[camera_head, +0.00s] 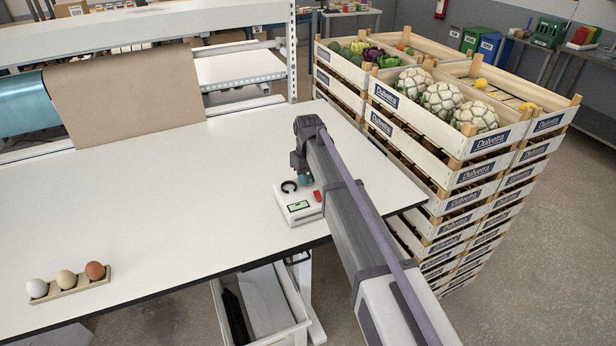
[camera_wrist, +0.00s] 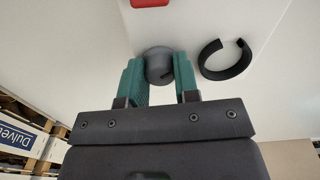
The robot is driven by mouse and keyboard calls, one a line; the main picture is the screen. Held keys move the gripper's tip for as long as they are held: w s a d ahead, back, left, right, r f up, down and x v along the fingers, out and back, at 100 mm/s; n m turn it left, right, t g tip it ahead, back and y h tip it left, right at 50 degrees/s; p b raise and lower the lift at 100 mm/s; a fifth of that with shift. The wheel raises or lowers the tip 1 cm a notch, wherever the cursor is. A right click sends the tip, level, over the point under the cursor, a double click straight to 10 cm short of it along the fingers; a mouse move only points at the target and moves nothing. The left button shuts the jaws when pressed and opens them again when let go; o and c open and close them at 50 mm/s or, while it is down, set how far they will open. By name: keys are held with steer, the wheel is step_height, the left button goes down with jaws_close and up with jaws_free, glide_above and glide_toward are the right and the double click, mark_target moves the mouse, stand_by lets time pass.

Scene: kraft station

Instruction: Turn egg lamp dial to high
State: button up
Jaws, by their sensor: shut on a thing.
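The egg lamp (camera_head: 298,208) is a small white box near the right front of the white table. The red part (camera_wrist: 150,3) shows at the top edge of the wrist view. In the head view my arm partly covers the lamp and hides the dial. The dial's setting cannot be read.
Several eggs stand in a wooden holder (camera_head: 70,287) at the table's left front. Stacked vegetable crates (camera_head: 455,143) stand close to the table's right side. A brown paper sheet (camera_head: 125,97) hangs at the back. The middle of the table (camera_head: 180,200) is clear. A white bin (camera_head: 262,305) is below.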

steer(key=shift+m, duration=0.3)
steer(key=o, duration=0.9)
steer(key=shift+o, duration=0.2)
step_height(320, 180, up, 11)
steer(key=p, duration=1.1)
steer(key=shift+f, duration=0.1)
steer(key=s+d+f+m+b, duration=0.2)
steer(key=s+d+f+b, duration=0.1)
steer(key=s+d, duration=0.4)
steer(key=s+d+f+m+b, duration=0.2)
steer(key=s+d, duration=0.5)
steer(key=s, duration=0.5)
steer(key=s+d+f+m+b, duration=0.2)
steer(key=s+d+f+b, duration=0.2)
steer(key=s+d, duration=0.3)
steer(key=s, duration=0.3)
steer(key=shift+s+d, duration=0.3)
steer(key=shift+d, duration=0.05)
